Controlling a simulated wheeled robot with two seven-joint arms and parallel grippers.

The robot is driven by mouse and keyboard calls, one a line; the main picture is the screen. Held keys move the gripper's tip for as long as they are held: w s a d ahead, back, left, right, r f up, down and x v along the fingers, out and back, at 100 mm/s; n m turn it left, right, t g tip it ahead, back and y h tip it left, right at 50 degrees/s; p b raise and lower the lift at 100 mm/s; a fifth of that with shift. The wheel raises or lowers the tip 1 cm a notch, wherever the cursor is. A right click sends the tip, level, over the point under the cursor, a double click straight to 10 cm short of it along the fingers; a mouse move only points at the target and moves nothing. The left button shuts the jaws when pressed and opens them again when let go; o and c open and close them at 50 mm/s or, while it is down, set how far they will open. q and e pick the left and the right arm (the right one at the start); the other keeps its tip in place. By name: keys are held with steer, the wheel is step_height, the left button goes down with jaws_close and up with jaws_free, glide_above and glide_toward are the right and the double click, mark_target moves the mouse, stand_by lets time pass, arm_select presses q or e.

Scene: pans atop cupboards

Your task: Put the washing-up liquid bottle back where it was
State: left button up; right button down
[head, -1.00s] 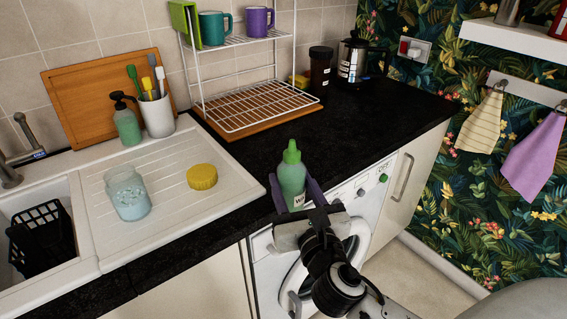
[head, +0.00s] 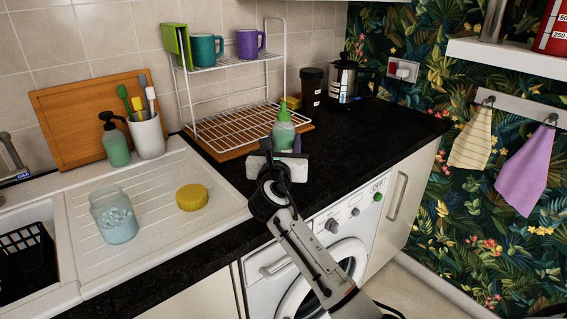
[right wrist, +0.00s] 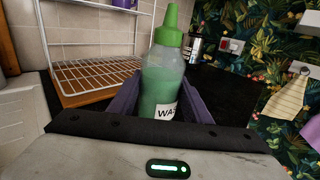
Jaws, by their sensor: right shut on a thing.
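The washing-up liquid bottle (head: 284,131) is green with a green pointed cap and a white label. It is upright, and it shows large in the right wrist view (right wrist: 161,82). My right gripper (head: 279,152) is shut on it, with one purple finger on each side. The bottle is over the black worktop, in front of the wire rack. The gripper hides its lower part in the head view, so I cannot tell whether it touches the worktop. My left gripper is not in view.
The wire rack (head: 229,126) stands on a wooden board behind the bottle. A dark jar (head: 312,88) and a kettle (head: 350,80) stand at the back. The draining board holds an open jar (head: 114,218) and a yellow lid (head: 192,197). Worktop right of the bottle is clear.

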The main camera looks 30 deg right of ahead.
steer(key=shift+f+b, duration=0.45)
steer(key=shift+f, duration=1.9)
steer(key=c, duration=0.9)
jaws_free()
steer(key=shift+f, duration=0.2)
steer(key=shift+c, duration=0.2)
steer(key=shift+r, duration=0.1)
steer(key=shift+s+a, duration=0.2)
steer(key=shift+a, duration=0.05)
steer(key=v, duration=1.1)
steer(key=shift+s+a+r, duration=0.1)
steer(key=shift+s, duration=0.15)
